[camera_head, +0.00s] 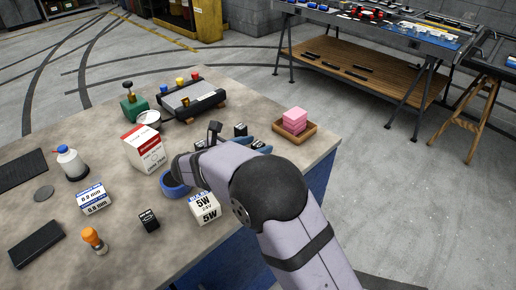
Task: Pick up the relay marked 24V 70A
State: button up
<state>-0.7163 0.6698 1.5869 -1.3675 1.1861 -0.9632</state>
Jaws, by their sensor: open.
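Several small black relay-like blocks are on the bench. One block (149,220) stands alone at the front with small white print on top. Another black block (240,130) is behind my arm, with one more (258,144) close to its right. Their print is too small to read, so I cannot tell which is marked 24V 70A. My gripper (183,168) is open, over the middle of the bench beside a blue ring (173,186). My arm largely hides its fingers, and I see nothing held.
A red and white box (144,148), a 5W box (204,208) and a blue and white box (93,199) stand around my gripper. A wooden tray (309,132) holds pink blocks. An orange-topped item (94,240) is at the front. The bench's right edge is near my arm.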

aim_at(261, 143)
jog(key=shift+p+x, duration=0.7)
jog(key=shift+x, duration=1.9)
jog(key=c, duration=1.1)
